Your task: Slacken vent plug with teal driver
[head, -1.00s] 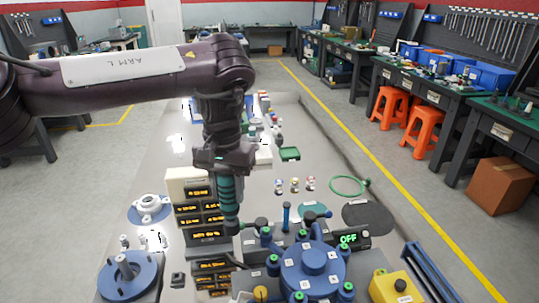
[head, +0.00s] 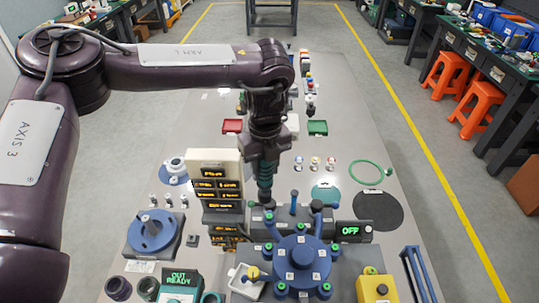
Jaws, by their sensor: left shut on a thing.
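The teal driver (head: 265,185) is upright, held in my left gripper (head: 264,165). The gripper is shut around its upper part. The driver's lower end is over or at the dark block (head: 258,220) behind the round blue fixture (head: 303,258); I cannot tell whether it touches. The fixture has blue arms with green-tipped ends around its rim. I cannot pick out the vent plug for certain; the area under the driver is too small and partly hidden. My right gripper is not in view.
A stack of amber displays (head: 215,180) stands close left of the driver. A blue post (head: 293,203) and a box reading OFF (head: 353,231) are to the right. A yellow box (head: 376,287) is at the front right. A green ring (head: 366,172) lies on the table.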

